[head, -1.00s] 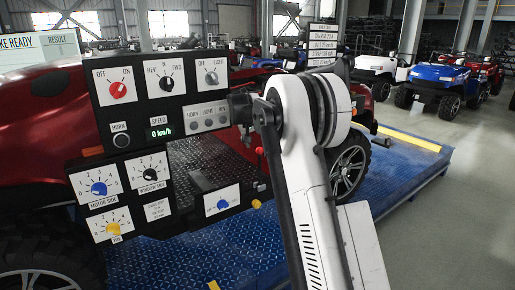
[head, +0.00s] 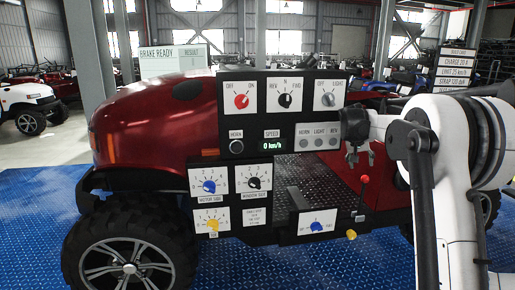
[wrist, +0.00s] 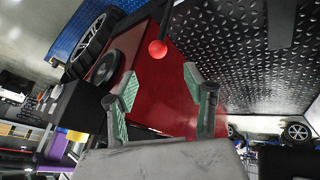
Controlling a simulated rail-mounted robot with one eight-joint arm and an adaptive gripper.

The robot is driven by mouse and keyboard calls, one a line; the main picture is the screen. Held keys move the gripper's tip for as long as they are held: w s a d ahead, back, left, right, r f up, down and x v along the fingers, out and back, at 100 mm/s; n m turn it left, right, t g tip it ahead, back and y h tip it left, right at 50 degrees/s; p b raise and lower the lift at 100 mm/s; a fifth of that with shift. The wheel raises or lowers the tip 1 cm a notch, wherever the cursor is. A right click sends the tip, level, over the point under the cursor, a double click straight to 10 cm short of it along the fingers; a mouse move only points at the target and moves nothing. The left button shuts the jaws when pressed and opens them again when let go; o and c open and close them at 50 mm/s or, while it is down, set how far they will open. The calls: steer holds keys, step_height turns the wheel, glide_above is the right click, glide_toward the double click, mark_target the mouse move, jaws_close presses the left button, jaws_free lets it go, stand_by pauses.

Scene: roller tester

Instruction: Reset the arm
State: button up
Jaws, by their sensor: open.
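The wrist view also shows my gripper (wrist: 158,76) with two green-padded fingers spread. A red-knobbed lever (head: 364,181) stands just below the gripper in the head view. In the wrist view, the red knob (wrist: 157,49) appears beyond the fingertips, and I cannot tell how far off it is. My white arm comes in from the right.
The panel carries a red knob (head: 241,101), a black direction knob (head: 285,101), a blue knob (head: 209,186) and a speed display (head: 272,145) reading 0 km/h. A red vehicle (head: 150,125) stands behind it on a blue patterned platform (head: 30,215). Open floor lies left.

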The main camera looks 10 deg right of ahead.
steer(key=s+a+r+n+t+y, duration=0.1)
steer(key=s+a+r, duration=0.3)
steer(key=s+a, duration=0.6)
steer(key=s+a+r+n+t+y, duration=0.15)
steer(key=s+a+r, duration=0.35)
steer(key=s+a, duration=0.6)
steer(key=s+a+f+y, duration=0.1)
steer(key=s+a+f, duration=0.2)
steer(key=s, duration=0.6)
steer(key=s+a+f+n+y, duration=0.1)
steer(key=s+a+f, duration=0.2)
steer(key=s, duration=0.7)
steer(key=s+a+f+y, duration=0.1)
steer(key=s+a+f, duration=0.2)
steer(key=s, duration=0.6)
step_height(320, 180, down, 3)
steer(key=shift+s+a+r+n+t, duration=0.15)
steer(key=shift+a+n+t, duration=0.1)
steer(key=shift+n+t, duration=0.15)
